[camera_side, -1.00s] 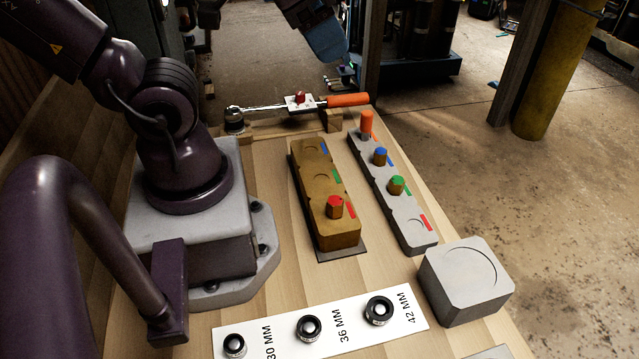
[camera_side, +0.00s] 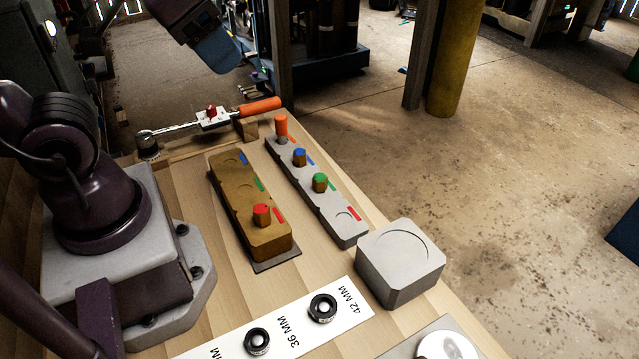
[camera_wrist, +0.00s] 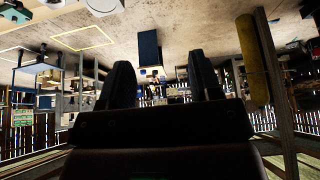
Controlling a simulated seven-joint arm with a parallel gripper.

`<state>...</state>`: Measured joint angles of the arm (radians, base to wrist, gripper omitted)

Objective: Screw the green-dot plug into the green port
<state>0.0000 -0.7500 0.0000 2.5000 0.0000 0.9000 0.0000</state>
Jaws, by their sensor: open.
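The green-dot plug (camera_side: 320,183) stands upright in the grey holder (camera_side: 342,226), between the blue-dot plug (camera_side: 299,157) and the empty red-marked recess. The brown block (camera_side: 228,188) has a red-dot plug (camera_side: 262,215) in its near port. Its green-marked port (camera_side: 248,186) in the middle and its blue-marked port at the far end look empty. My gripper (camera_wrist: 158,85) shows in the wrist view with its two fingers apart and nothing between them. In the side view the gripper's fingertips cannot be made out; part of my arm is at the top, beyond the bench.
A torque wrench (camera_side: 212,120) with an orange handle lies across a wooden rest at the back. An orange-topped tool (camera_side: 281,127) stands at the holder's far end. A grey block (camera_side: 400,265) and a white strip with sockets (camera_side: 322,307) are at the front.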

